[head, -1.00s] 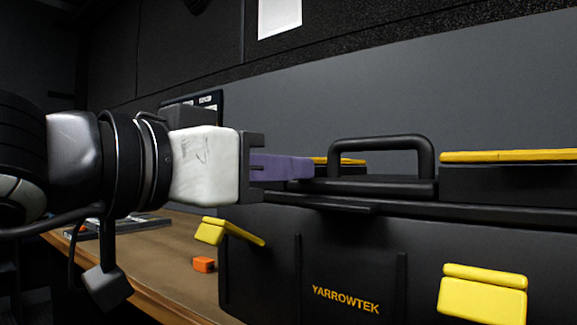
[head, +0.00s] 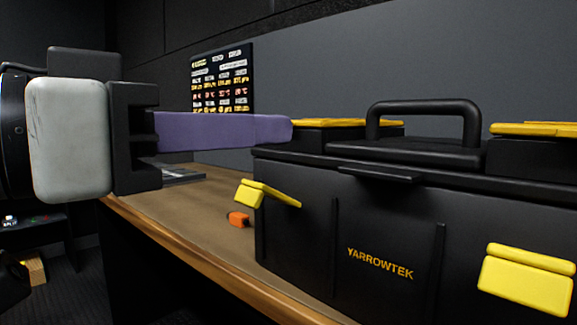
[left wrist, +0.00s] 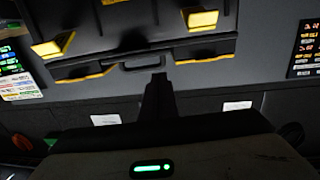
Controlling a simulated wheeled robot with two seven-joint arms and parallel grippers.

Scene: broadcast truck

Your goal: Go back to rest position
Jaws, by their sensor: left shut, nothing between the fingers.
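My left gripper (head: 284,129) comes in from the left in the head view, its long purple fingers closed together with nothing between them. The fingertips appear in front of the left end of the black YARROWTEK toolbox (head: 330,225), near its lid; I cannot tell whether they touch it. The toolbox lid is down and its handle (head: 425,108) stands up. Two yellow latches, left (head: 266,194) and right (head: 526,278), stick out from the front. The left wrist view shows the dark gripper fingers (left wrist: 158,90) below the toolbox (left wrist: 185,50). My right gripper is not in view.
The toolbox stands on a brown desk (head: 190,215) with a wooden front edge. A small orange block (head: 239,219) lies left of the toolbox. A panel of lit buttons (head: 222,80) stands against the back wall.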

